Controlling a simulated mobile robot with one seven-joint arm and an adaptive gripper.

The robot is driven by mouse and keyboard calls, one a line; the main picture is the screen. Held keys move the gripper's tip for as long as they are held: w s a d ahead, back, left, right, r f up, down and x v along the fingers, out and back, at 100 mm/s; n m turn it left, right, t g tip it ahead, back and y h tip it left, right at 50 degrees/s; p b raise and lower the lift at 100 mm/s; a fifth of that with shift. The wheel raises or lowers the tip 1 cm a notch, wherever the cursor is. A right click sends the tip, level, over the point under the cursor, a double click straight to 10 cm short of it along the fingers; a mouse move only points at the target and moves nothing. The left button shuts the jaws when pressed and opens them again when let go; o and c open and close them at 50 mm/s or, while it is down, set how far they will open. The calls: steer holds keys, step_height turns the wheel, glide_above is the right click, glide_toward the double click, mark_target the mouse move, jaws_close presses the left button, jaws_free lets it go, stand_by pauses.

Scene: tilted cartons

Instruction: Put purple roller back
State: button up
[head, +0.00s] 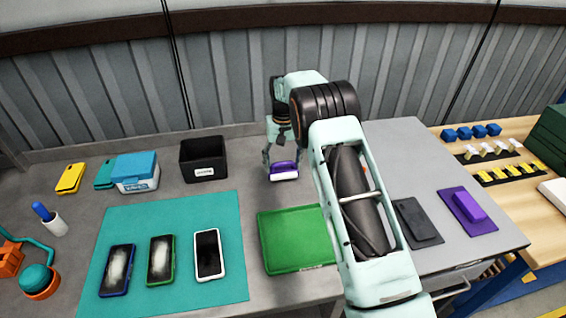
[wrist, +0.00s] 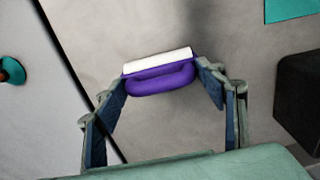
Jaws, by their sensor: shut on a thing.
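The purple roller (head: 284,168), with a white roll along one side, is at the back middle of the grey table, right of the black bin. It also shows in the wrist view (wrist: 160,79), between the fingertips. My gripper (wrist: 155,84) is shut on its purple handle, one finger at each end. In the head view my gripper (head: 281,158) points down over the roller. I cannot tell whether the roller touches the table.
A black bin (head: 204,160) and a blue-lidded box (head: 135,172) stand to the left. A green tray (head: 292,240) lies in front. Several phones lie on or near a teal mat (head: 207,292). A purple pad (head: 467,210) with a purple block and a dark block (head: 417,222) lie right.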

mark_target(283, 162)
steer(key=shift+f, duration=0.2)
steer(key=o, duration=1.3)
step_height(283, 162, up, 12)
steer(key=shift+r+b, duration=0.2)
steer(key=shift+b, duration=0.6)
